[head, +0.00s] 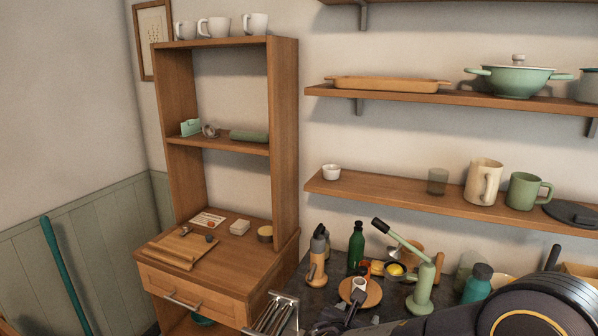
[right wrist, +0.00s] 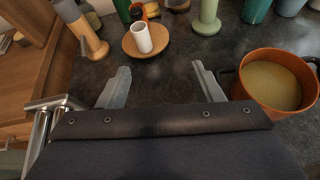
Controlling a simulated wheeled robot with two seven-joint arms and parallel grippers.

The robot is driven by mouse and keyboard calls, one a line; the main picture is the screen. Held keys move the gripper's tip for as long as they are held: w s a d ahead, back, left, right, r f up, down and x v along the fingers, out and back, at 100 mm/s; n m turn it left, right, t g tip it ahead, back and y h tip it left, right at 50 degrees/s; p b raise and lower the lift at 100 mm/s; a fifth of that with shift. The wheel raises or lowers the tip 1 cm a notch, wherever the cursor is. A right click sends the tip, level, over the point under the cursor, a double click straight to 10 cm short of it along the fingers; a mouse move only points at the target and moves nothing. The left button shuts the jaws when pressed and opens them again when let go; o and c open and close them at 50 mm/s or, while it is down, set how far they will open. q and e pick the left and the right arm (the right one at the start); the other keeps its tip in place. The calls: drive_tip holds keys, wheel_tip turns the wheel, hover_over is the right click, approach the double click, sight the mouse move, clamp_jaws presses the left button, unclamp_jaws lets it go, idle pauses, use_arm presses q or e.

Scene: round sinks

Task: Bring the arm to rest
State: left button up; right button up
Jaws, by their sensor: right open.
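My right arm (head: 535,312) comes in from the lower right of the head view. Its gripper (head: 350,309) is low in the picture, over the dark counter and near the round wooden board. In the right wrist view the two grey fingers of the right gripper (right wrist: 162,80) stand wide apart with nothing between them. The dark counter (right wrist: 170,72) shows beneath and beyond them. My left gripper is in neither view.
A white cup (right wrist: 143,38) stands on the round wooden board (right wrist: 129,46) just beyond the fingers. An orange pot (right wrist: 270,82) stands close on the right. A metal rail (head: 272,312) is at the counter's left. A green press (head: 422,285) and bottles crowd the counter behind.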

drive_tip(key=s+d+f+m+g+y+b, duration=0.15)
drive_tip(key=s+d+m+g, duration=0.55)
drive_tip(key=s+d+m, duration=0.9)
drive_tip(key=s+a+m+y+b, duration=0.1)
drive_tip(key=s+a+m+y, duration=0.3)
drive_tip(key=s+m, duration=0.3)
drive_tip(key=s+a+f+m+t+y+b, duration=0.1)
drive_tip(key=s+a+m+y+b, duration=0.1)
drive_tip(key=s+a+m+y, duration=0.2)
drive_tip(key=s+m, duration=0.2)
drive_tip(key=m, duration=0.2)
drive_tip(key=shift+s, duration=0.35)
drive_tip(key=shift+c, duration=0.4)
